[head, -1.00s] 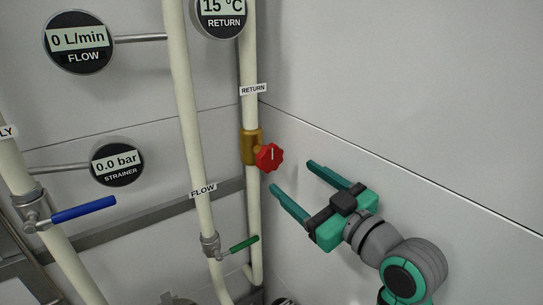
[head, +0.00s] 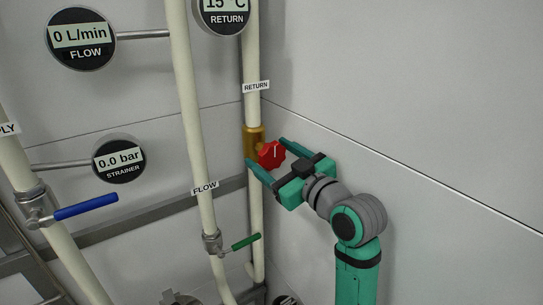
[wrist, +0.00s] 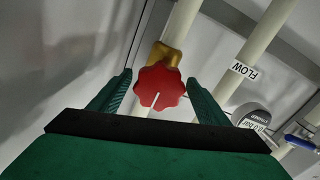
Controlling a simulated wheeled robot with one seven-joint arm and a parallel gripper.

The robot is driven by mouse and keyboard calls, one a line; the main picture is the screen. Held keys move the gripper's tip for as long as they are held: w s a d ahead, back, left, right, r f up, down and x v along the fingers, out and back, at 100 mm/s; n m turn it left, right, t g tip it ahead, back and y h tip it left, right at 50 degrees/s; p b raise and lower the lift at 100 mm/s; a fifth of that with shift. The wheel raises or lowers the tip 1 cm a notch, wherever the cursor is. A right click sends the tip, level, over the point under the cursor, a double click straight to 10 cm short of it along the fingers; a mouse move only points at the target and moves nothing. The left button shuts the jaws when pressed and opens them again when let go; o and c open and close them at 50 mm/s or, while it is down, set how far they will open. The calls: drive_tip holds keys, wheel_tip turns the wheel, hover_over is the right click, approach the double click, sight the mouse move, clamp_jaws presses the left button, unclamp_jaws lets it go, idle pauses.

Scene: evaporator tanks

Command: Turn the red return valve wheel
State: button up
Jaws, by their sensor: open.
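The red return valve wheel (head: 271,154) is a small lobed knob with a white mark on its face. It sits on a brass valve body (head: 253,140) on the cream return pipe (head: 252,107). My gripper (head: 267,153) is open, with its two teal fingers on either side of the wheel. In the wrist view the red wheel (wrist: 159,86) shows between the fingertips, with the brass body (wrist: 165,55) behind it. Gaps show between the wheel and both fingers there; I cannot tell the exact depth of the fingertips around it.
The flow pipe (head: 188,98) with a green lever (head: 246,242) stands left of the wheel. A blue lever (head: 85,207) is on the supply pipe further left. The wall (head: 410,110) on the right is close to my arm; the space before it is free.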

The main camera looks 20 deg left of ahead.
drive_tip(key=c, duration=1.1)
drive_tip(key=shift+o, duration=0.2)
drive_tip(key=shift+m, duration=0.3)
